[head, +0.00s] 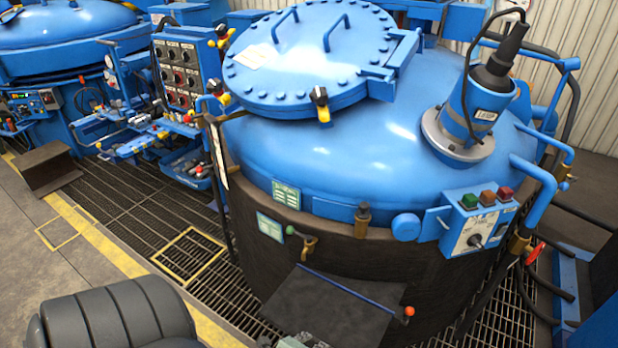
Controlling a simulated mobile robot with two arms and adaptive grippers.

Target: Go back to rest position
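Neither of my grippers shows in the head view. The large blue pit furnace (370,150) fills the middle and right. Its round bolted lid (310,65) is down, with two blue bar handles on top. A blue cylindrical motor unit (478,115) stands on the furnace's right shoulder. A small blue control box (478,222) with green, orange and red buttons and a dial sits on its front right. A blue rod with an orange ball end (345,290) slants across a dark plate in front.
A panel of knobs (180,70) stands left of the furnace, above blue trays of tools (150,135). A second blue furnace (65,30) is at back left. Dark floor grating (130,195) with yellow edging surrounds the furnace. Grey floor (40,270) at left is mostly clear.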

